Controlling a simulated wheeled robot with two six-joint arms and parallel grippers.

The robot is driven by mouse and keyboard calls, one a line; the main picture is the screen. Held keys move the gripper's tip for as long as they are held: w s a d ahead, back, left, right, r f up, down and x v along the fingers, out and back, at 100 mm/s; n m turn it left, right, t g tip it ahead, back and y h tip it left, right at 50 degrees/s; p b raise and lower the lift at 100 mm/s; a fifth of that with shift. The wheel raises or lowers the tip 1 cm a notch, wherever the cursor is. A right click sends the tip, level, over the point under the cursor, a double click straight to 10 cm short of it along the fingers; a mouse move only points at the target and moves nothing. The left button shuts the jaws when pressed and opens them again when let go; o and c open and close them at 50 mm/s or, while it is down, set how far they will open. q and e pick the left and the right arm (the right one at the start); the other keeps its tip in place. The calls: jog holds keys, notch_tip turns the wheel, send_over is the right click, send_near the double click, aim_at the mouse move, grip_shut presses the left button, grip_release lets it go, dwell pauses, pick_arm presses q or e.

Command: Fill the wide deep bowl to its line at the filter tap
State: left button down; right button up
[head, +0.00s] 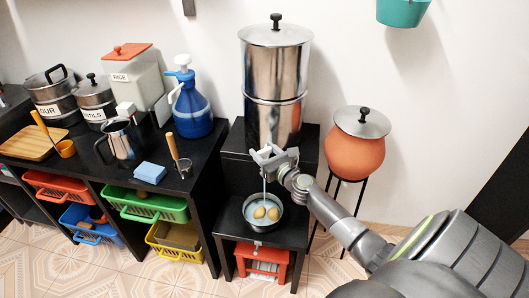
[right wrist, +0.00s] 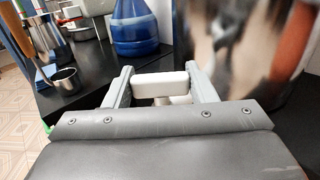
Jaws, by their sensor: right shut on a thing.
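The wide deep bowl (head: 248,221) is a dark metal bowl on the low black shelf, below the steel filter (head: 272,70). It holds pale bluish water and tan round things (head: 266,212). A thin pale stream (head: 264,188) falls from the tap area into the bowl. My right gripper (head: 270,156) is at the front of the filter and hides most of the tap. In the right wrist view its fingers are shut on the white tap handle (right wrist: 160,84). I cannot make out the bowl's fill line. My left gripper is not in view.
A clay pot (head: 354,155) on a thin stand is right of the filter. The black counter at left holds a blue jug (head: 190,105), a steel pitcher (head: 122,143) and a ladle (head: 178,155).

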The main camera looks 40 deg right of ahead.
jog(key=o, duration=1)
pick_arm(q)
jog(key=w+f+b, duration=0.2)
jog(key=b, duration=0.1)
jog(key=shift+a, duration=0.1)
pick_arm(e)
jog(key=s, duration=1.7)
jog(key=shift+s+a, duration=0.15)
jog(key=shift+a, duration=0.25)
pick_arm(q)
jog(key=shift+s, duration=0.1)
